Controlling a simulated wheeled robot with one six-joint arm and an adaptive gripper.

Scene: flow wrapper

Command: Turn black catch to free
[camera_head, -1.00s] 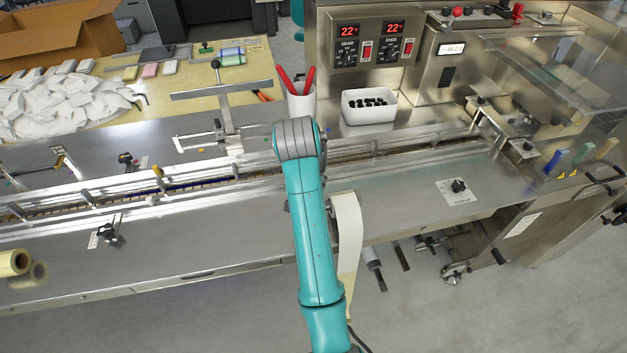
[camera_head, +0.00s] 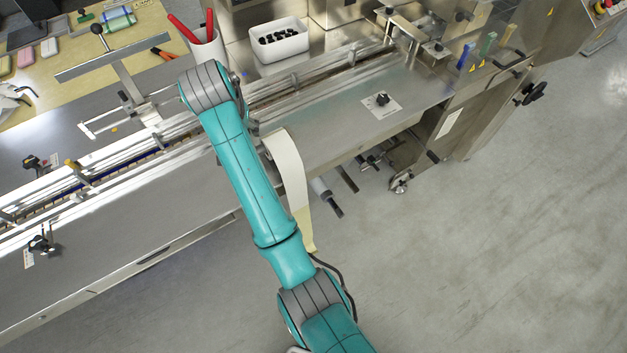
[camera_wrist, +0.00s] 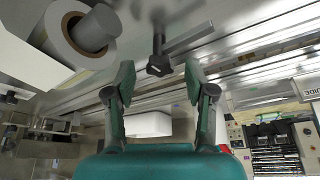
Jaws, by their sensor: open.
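Several black fittings show in the head view, and I cannot tell for sure which is the catch. A black knob (camera_head: 382,98) sits on a white label plate at the right of the steel deck. A black fitting (camera_head: 42,243) stands beside a small label at the front left, and another black fitting (camera_head: 35,163) is farther back. My gripper (camera_wrist: 160,75) is open and empty in the wrist view. A black knob on a rod (camera_wrist: 158,65) appears between its fingers, apart from them. The gripper is hidden behind my arm in the head view.
A white bin of black pieces (camera_head: 282,42) and a cup with red-handled tools (camera_head: 205,45) stand behind the rails. A pale film strip (camera_head: 287,165) hangs beside my arm. A film roll (camera_wrist: 75,35) is at the wrist view's upper left. Floor at the right is clear.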

